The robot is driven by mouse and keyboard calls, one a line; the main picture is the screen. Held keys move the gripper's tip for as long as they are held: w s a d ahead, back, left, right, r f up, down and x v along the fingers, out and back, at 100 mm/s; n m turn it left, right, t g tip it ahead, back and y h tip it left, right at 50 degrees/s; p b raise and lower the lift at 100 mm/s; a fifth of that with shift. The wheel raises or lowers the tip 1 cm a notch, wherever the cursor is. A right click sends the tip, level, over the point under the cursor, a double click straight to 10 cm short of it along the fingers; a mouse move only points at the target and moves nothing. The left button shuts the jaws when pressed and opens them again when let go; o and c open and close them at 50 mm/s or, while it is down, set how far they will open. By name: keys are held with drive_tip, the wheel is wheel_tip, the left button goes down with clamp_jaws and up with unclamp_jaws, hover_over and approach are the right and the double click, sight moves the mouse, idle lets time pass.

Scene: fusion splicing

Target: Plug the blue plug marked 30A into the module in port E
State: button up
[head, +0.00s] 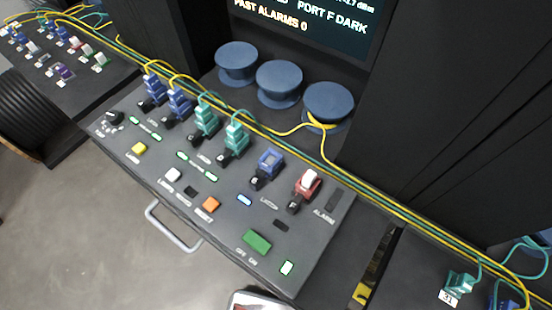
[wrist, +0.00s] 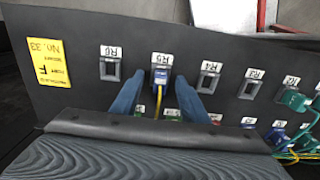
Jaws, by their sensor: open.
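In the wrist view, the two blue fingers of my gripper (wrist: 158,98) are open, one on each side of a blue-grey plug (wrist: 160,82) with a yellow cable. This plug sits at the position labelled R5. I cannot read a 30A mark on it, and I cannot tell whether the fingers touch it. In the head view, a blue module (head: 269,163) without a visible cable is fifth in the console row, between a green plug (head: 235,140) and a red module (head: 307,184). Its port letter is not legible. My gripper does not show in the head view.
The wrist view shows empty sockets R6 (wrist: 110,69), R4 (wrist: 208,77) and R3 (wrist: 250,84), and a yellow tag (wrist: 48,62). Green and yellow cables (head: 410,217) run along the console's back. Blue spools (head: 279,82) stand behind. A handle (head: 172,228) juts from the front.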

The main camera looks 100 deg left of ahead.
idle(0.5)
clamp_jaws()
drive_tip(key=shift+r+p, duration=0.15)
drive_tip(key=shift+p, duration=0.15)
drive_tip(key=shift+r+p, duration=2)
drive_tip(key=shift+r, duration=0.9)
